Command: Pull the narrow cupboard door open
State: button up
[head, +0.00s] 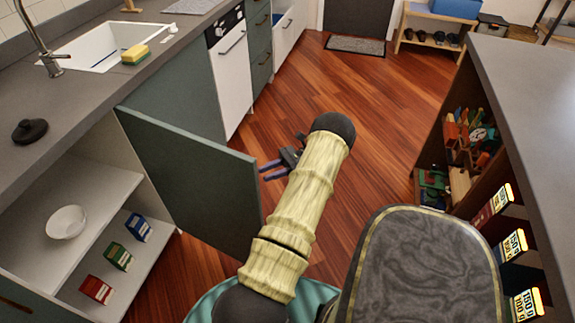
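A dark green cupboard door (195,180) under the left counter stands swung wide open, jutting out over the floor. Its shelves (95,190) show inside. I see no handle on the visible face. My gripper (264,171) is just right of the door's free edge, at the end of my arm, pointing left. Its two purple fingers are apart with nothing visible between them. I cannot tell whether they touch the door.
A white bowl (67,222) and small red, green and blue boxes (117,256) sit on the cupboard shelves. A grey counter with a sink (100,48) runs above. An island with open shelves (470,180) stands at right. The wooden floor (385,110) ahead is clear.

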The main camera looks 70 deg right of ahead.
jog(key=v, duration=0.7)
dwell(0.4)
jog(key=shift+w, duration=0.1)
